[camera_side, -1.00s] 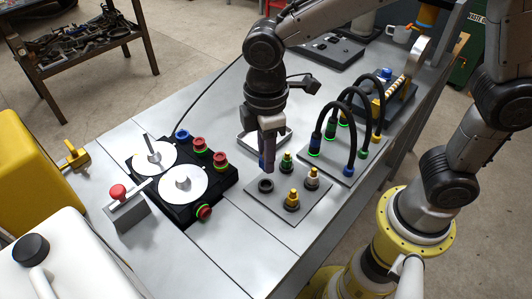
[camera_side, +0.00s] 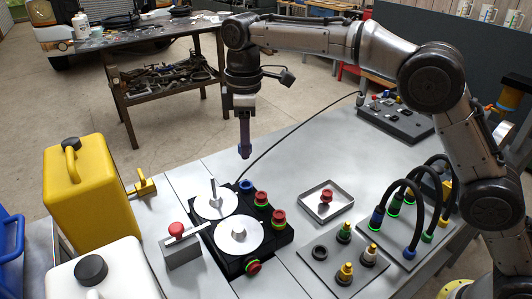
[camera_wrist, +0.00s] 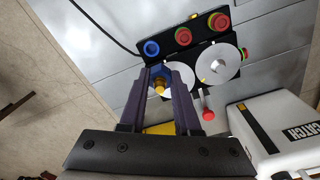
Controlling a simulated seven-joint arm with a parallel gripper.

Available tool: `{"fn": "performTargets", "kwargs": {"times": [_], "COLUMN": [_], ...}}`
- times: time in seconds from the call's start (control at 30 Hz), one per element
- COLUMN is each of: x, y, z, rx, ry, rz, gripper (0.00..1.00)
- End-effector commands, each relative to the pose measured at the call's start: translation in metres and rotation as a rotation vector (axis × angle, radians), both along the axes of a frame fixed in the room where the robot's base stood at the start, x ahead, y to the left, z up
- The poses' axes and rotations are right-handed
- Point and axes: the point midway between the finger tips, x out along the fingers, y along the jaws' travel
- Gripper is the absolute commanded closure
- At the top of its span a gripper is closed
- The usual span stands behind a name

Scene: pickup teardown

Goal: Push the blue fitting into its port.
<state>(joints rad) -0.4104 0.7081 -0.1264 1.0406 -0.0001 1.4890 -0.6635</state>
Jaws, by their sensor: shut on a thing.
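The blue fitting (camera_wrist: 158,86) shows gold and blue between my fingers in the wrist view. In the side view its blue end (camera_side: 244,151) hangs below my gripper (camera_side: 244,143). My gripper, which also shows in the wrist view (camera_wrist: 159,84), is shut on it, pointing down. The blue-ringed port (camera_side: 246,186) is at the far corner of a black block (camera_side: 284,238). It also shows in the wrist view (camera_wrist: 151,47), just beyond the fingertips. The fitting is above the block and apart from the port.
Red fittings with green rings (camera_side: 278,219) and two pale discs (camera_side: 239,236) stand on the block. A tray (camera_side: 344,209) holds a red fitting (camera_side: 326,196). A plate (camera_side: 318,280) carries fittings and an empty dark socket (camera_side: 320,252). A red-knobbed lever (camera_side: 176,230) stands nearby.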

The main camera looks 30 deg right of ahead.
Motion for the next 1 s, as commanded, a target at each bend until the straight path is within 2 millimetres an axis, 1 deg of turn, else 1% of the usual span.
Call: {"fn": "performTargets", "kwargs": {"times": [0.03, 0.1, 0.2, 0.43, 0.7, 0.83, 1.0], "x": [0.009, 0.015, 0.019, 0.019, 0.019, 0.019, 0.019], "y": [-0.001, -0.002, -0.005, -0.007, -0.007, -0.007, -0.007], "z": [-0.007, -0.015, -0.026, -0.042, -0.068, -0.076, -0.080], "rx": [0.000, -0.002, -0.009, -0.013, -0.013, -0.011, -0.011], "ry": [0.001, 0.005, 0.020, 0.030, 0.030, 0.028, 0.028], "rz": [-0.008, -0.015, -0.022, -0.027, -0.027, -0.027, -0.027], "gripper": [1.00, 1.00, 1.00, 1.00, 1.00, 1.00, 1.00]}}
